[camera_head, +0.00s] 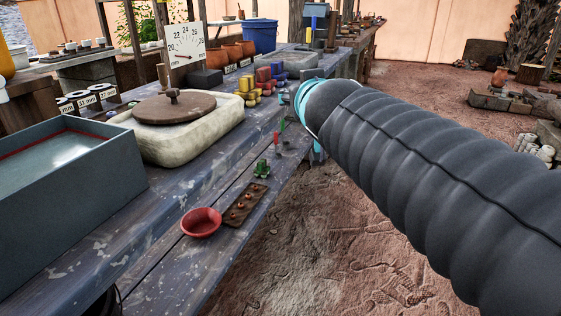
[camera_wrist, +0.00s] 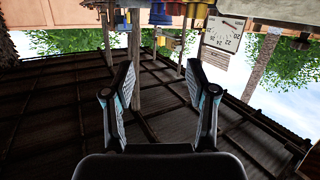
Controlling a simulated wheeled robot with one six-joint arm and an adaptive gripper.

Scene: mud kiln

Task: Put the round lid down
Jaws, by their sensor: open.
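The round lid (camera_head: 174,108) is a brown disc with a small dark knob on top. In the head view it lies flat on a thick pale block (camera_head: 190,145) on the blue-grey bench, at the left of the picture. In the wrist view my gripper (camera_wrist: 160,67) is open, with nothing between its two fingers. In the head view my arm reaches in from the right and ends beyond the bench's right edge, well apart from the lid; it mostly hides my gripper there. I cannot make out the lid in the wrist view.
A grey open box (camera_head: 118,140) stands left of the pale block. A red bowl (camera_head: 201,223), a small brown tray (camera_head: 237,212) and a green figure (camera_head: 262,168) lie near the bench's right edge. Yellow, red and blue pieces stand behind.

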